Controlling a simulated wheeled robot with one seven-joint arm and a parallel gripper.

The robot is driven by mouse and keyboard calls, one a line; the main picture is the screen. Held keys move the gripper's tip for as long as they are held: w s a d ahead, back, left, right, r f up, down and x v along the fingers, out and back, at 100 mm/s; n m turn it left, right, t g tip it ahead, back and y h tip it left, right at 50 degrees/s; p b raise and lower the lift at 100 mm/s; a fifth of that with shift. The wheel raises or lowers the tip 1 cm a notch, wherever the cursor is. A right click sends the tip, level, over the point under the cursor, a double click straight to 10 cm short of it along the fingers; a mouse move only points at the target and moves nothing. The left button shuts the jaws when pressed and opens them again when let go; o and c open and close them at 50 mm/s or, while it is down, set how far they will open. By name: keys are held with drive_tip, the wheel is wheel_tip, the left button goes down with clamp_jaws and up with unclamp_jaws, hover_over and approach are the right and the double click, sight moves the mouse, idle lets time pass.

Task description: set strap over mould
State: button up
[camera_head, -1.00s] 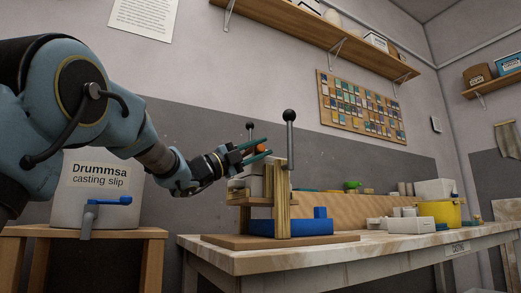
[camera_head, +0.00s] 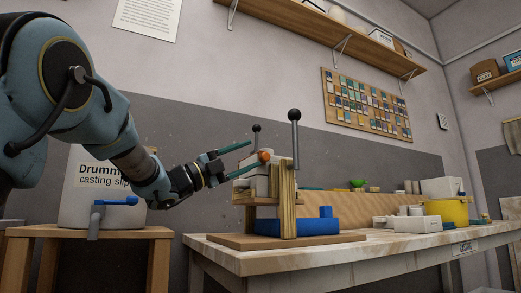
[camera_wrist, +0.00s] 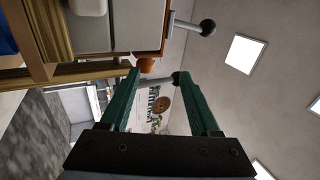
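The mould (camera_head: 258,182) is a pale block in a wooden stand on the bench, partly hidden by the posts. Its pale side also shows at the top of the wrist view (camera_wrist: 138,25). An orange strap (camera_wrist: 151,22) lies along the mould's edge there, ending in a rounded orange tab (camera_wrist: 147,65). In the head view the orange tab (camera_head: 265,156) is beside the near post. My gripper (camera_head: 253,151) is open, with two green fingers apart and tips just left of the tab. In the wrist view nothing is between the fingertips (camera_wrist: 158,78).
Black-knobbed rods (camera_head: 295,128) rise at the stand. A blue block (camera_head: 300,227) sits at the stand's base. A yellow bucket (camera_head: 447,211) and white boxes stand farther right on the bench. A casting slip container (camera_head: 75,207) stands on a stool at left.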

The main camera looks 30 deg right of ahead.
drive_tip(key=shift+v, duration=2.2)
